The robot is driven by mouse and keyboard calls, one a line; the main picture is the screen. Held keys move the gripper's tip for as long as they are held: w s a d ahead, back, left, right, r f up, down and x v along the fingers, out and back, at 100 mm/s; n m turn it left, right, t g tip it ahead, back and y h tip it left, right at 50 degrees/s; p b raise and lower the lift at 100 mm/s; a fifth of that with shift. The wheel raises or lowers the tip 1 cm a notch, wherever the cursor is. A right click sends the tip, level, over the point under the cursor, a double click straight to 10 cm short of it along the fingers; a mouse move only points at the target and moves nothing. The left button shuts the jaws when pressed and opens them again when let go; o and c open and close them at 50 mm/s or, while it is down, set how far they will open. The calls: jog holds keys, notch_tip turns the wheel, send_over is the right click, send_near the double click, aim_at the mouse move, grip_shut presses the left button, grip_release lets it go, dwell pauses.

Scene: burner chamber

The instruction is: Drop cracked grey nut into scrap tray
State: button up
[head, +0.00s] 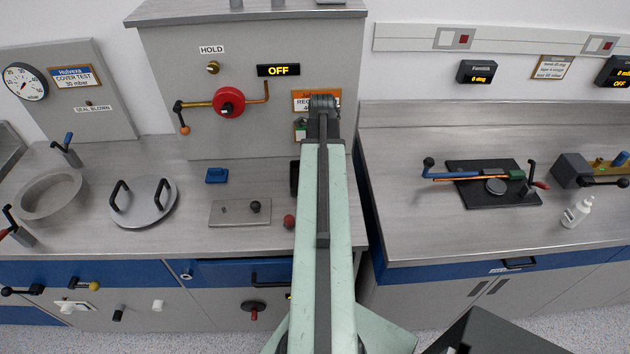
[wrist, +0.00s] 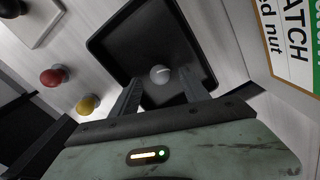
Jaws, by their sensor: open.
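In the wrist view, a black square tray (wrist: 150,25) with raised walls lies below my gripper (wrist: 161,88). A small round grey piece with a pale line across it, seemingly the cracked grey nut (wrist: 160,74), appears over the tray floor, just beyond my fingertips. The two fingers are apart, one on each side of it in the picture, and I see no contact. I cannot tell its exact height above the floor. In the head view my arm hides the nut and most of the tray; only a dark edge, likely the tray (head: 295,178), shows beside the arm.
A red knob (wrist: 54,76) and a yellow knob (wrist: 88,104) show left of the tray. A sign ending in "ed nut" (wrist: 290,35) is at the right. A grey plate (head: 232,212) with a dark ball and a red ball (head: 289,221) lie left of my arm.

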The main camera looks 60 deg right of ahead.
notch_tip(320, 180, up, 8)
jog(key=p, duration=0.7)
jog(key=shift+p, duration=0.35)
jog(key=shift+f, duration=0.15)
